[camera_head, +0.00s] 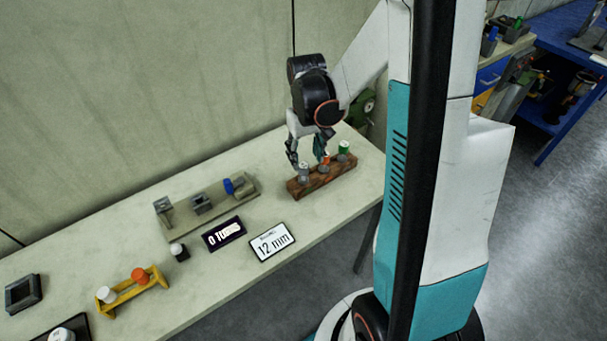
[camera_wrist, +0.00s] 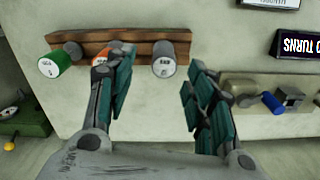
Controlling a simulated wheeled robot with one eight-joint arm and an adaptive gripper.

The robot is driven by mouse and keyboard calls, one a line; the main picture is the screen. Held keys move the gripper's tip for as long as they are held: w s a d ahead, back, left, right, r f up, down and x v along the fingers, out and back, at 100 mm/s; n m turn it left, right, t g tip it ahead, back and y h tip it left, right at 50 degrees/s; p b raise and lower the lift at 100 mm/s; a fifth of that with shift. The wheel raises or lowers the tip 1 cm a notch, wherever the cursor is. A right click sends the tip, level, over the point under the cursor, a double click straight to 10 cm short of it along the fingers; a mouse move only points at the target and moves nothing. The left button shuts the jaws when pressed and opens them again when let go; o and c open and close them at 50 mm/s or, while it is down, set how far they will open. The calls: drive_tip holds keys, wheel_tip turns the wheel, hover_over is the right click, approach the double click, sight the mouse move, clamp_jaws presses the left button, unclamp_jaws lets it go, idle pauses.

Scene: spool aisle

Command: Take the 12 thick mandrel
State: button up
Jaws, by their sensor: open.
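A wooden rack (camera_head: 330,178) on the bench holds three upright mandrels with round tops: grey (camera_head: 304,170), orange (camera_head: 326,160) and green (camera_head: 344,148). In the wrist view they are the grey mandrel (camera_wrist: 164,62), the orange mandrel (camera_wrist: 103,50), partly hidden by a finger, and the green mandrel (camera_wrist: 54,62). Their cap print is too small to read surely. My gripper (camera_head: 306,152) is open above the rack's grey end. In the wrist view the grey mandrel shows between the fingers of my gripper (camera_wrist: 160,72); contact cannot be told.
A sign reading 12 mm (camera_head: 271,241) and a dark display reading 0 TURNS (camera_head: 223,233) lie near the rack. A winding fixture (camera_head: 190,222) with a blue part stands behind them. A yellow holder (camera_head: 130,292) sits at left.

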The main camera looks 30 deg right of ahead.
sight(303, 165)
drive_tip(key=f, duration=0.1)
drive_tip(key=f+b, duration=0.1)
drive_tip(key=f, duration=0.1)
drive_tip(key=f+b, duration=0.1)
drive_tip(key=f, duration=0.1)
drive_tip(key=shift+w+a+f, duration=0.1)
drive_tip(key=shift+w+a, duration=0.1)
drive_tip(key=shift+a, duration=0.05)
drive_tip(key=shift+c, duration=0.5)
clamp_jaws()
